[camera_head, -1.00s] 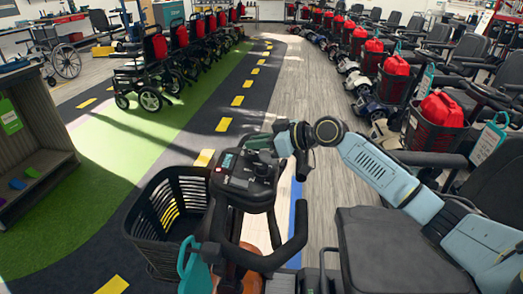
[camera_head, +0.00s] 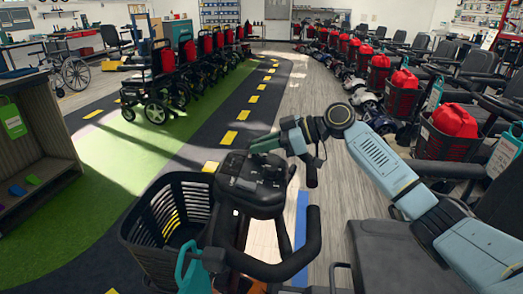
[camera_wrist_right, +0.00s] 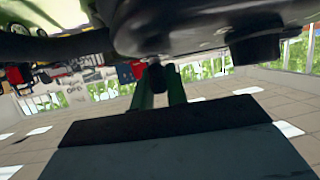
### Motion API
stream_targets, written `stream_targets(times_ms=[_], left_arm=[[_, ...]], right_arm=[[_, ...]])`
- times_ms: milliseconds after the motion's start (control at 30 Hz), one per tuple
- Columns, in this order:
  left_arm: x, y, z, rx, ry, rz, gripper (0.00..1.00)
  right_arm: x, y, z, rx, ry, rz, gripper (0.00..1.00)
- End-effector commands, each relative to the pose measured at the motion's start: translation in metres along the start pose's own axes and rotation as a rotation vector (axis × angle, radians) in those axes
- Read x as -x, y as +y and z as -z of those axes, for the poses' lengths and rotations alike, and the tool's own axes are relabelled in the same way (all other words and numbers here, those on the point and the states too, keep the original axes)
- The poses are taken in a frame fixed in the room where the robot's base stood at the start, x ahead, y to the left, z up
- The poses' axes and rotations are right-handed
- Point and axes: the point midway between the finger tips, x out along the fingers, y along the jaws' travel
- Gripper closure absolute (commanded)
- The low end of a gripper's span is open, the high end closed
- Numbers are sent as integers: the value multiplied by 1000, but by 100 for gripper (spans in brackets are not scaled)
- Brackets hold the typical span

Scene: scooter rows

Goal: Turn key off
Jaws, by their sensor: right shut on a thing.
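The scooter's dark control console (camera_head: 250,185) sits at the top of its steering column, with a black looped handlebar (camera_head: 312,240) at its right. My right gripper (camera_head: 264,144) is at the far edge of the console, its green fingers low against it. In the right wrist view, the green fingers (camera_wrist_right: 158,92) close on a small dark piece, apparently the key (camera_wrist_right: 156,77), just under the console's dark underside (camera_wrist_right: 200,28). The key is too small to make out in the head view, and its turn angle cannot be told. My left gripper is out of view.
A black basket (camera_head: 170,220) hangs on the scooter's front. A black seat (camera_head: 405,262) lies below my right arm. Rows of scooters with red bags (camera_head: 455,120) stand at the right, wheelchairs (camera_head: 160,85) at the left. The grey aisle between is clear.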

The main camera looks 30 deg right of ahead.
Motion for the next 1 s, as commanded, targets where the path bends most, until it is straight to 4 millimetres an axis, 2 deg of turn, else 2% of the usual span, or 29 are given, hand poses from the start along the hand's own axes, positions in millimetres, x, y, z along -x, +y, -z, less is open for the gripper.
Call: stream_targets(times_ms=[433, 700, 1000], left_arm=[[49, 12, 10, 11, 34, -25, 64], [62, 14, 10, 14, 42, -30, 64], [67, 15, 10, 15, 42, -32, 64]], right_arm=[[2, 2, 0, 151, 2, 260, 100], [3, 2, 0, 214, 1, 366, 100], [4, 2, 0, 237, -1, 402, 100]])
